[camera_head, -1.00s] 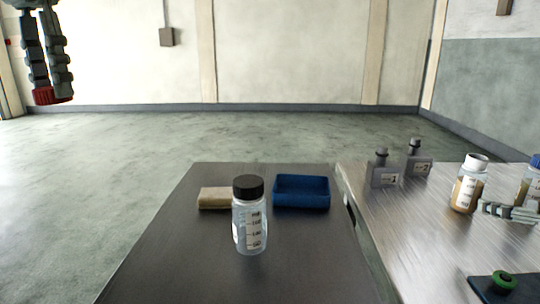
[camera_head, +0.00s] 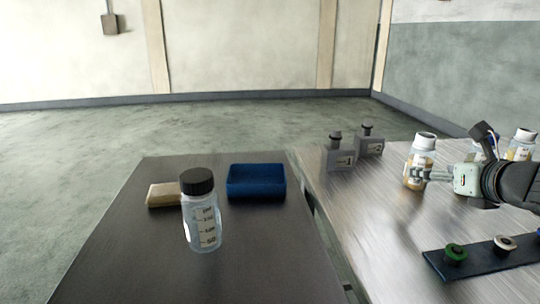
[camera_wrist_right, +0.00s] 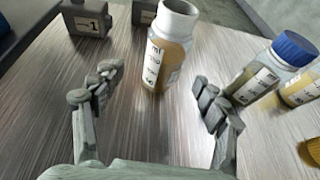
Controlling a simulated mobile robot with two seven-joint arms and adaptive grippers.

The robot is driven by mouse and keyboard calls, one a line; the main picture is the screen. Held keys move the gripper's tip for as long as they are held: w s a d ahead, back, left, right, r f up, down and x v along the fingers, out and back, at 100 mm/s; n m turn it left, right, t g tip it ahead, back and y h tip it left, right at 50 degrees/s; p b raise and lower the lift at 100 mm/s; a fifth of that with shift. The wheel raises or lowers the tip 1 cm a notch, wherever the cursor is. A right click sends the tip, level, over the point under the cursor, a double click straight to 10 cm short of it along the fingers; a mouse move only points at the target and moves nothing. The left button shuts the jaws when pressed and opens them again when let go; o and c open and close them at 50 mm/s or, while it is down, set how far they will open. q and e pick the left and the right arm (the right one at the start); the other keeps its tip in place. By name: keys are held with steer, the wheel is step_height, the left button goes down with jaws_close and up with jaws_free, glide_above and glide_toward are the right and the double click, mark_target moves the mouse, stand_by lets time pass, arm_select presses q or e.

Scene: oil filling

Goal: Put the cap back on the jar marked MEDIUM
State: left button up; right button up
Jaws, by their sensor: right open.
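A jar with a white top and amber contents (camera_head: 419,165) stands upright on the right table; in the right wrist view (camera_wrist_right: 166,50) it stands just beyond my fingers. I cannot read the word on its label, nor tell whether its white top is a cap or bare neck. My right gripper (camera_head: 424,176) is open beside this jar, with its fingers spread in the wrist view (camera_wrist_right: 158,98) and nothing between the tips. A green cap-like piece (camera_head: 456,253) and a white one (camera_head: 504,244) sit on a dark strip (camera_head: 478,263). My left gripper is out of view.
A blue-capped jar (camera_wrist_right: 272,72) stands right of the right fingers, with another jar (camera_head: 523,145) nearby. Grey bottles (camera_head: 341,156) (camera_head: 369,143) stand behind left. The left table holds a black-capped clear jar (camera_head: 202,222), blue tray (camera_head: 256,193) and tan block (camera_head: 163,195).

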mark_target(428, 166)
steer(key=shift+w+f, duration=0.25)
steer(key=shift+w, duration=0.45)
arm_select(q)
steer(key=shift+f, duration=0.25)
arm_select(e)
steer(key=shift+x, duration=2.6)
steer(key=shift+d+r, duration=0.15)
steer(key=shift+d, duration=0.05)
steer(key=c, duration=1.4)
steer(key=shift+r, duration=0.15)
